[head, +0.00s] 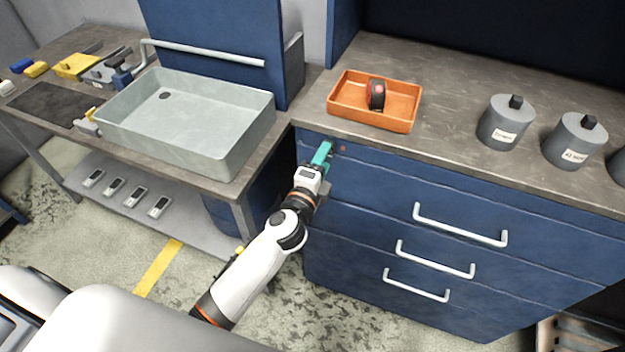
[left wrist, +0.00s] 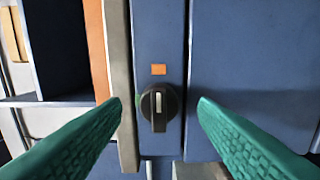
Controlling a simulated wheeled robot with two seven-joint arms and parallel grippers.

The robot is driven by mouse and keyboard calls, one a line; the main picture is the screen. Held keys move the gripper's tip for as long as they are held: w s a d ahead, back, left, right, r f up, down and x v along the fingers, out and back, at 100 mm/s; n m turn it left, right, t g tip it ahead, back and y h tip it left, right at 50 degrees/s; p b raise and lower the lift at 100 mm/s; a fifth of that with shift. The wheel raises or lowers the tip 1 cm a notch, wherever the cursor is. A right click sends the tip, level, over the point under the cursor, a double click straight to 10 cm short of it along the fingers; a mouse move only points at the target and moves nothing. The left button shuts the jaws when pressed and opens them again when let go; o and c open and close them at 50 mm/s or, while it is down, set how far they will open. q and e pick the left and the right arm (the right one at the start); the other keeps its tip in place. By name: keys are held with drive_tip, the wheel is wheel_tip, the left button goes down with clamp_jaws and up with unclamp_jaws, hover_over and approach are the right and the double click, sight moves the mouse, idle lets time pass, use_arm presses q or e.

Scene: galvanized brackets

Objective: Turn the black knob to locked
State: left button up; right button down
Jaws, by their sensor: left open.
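The black knob (left wrist: 159,112) is on a blue cabinet front, in the middle of the left wrist view. In the head view, the left gripper (head: 322,154) is at the upper left corner of the drawer cabinet (head: 380,190) and hides the knob. My right gripper is not in view.
An orange tray (head: 345,112) with a dark object in it and grey lidded canisters (head: 505,124) stand on the counter above. A grey basin (head: 185,120) is on the bench to the left. Drawer handles (head: 460,225) stick out to the right of the gripper.

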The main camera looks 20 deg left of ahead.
use_arm(q)
drive_tip(key=s+b, duration=0.2)
drive_tip(key=s, duration=0.7)
drive_tip(key=shift+s+a, duration=0.15)
drive_tip(key=shift+s, duration=0.25)
drive_tip(key=s+a+f+n+g, duration=0.1)
drive_tip(key=s+f+n+g, duration=0.25)
drive_tip(key=f, duration=0.85)
drive_tip(key=s+a+f+n+g, duration=0.1)
drive_tip(key=s+f+n+g, duration=0.2)
drive_tip(key=f, duration=0.9)
drive_tip(key=s+a+f+n+g, duration=0.1)
drive_tip(key=s+f+g, duration=0.3)
drive_tip(key=f, duration=0.8)
drive_tip(key=s+a+f+n+g, duration=0.1)
drive_tip(key=s+f+n+g, duration=0.1)
drive_tip(key=s+f, duration=0.3)
drive_tip(key=s+a+f+n+g, duration=0.1)
drive_tip(key=s+f, duration=0.5)
drive_tip(key=s, duration=0.8)
drive_tip(key=s+a+f+n+g, duration=0.1)
drive_tip(key=s+f+n+g, duration=0.2)
drive_tip(key=s, duration=0.6)
wheel_tip(320, 180, down, 2)
drive_tip(key=n, duration=0.2)
drive_tip(key=shift+s+a+f+n+y, duration=0.15)
drive_tip(key=shift+f+n+y, duration=0.05)
drive_tip(key=shift+n+y, duration=0.15)
drive_tip(key=shift+g, duration=0.25)
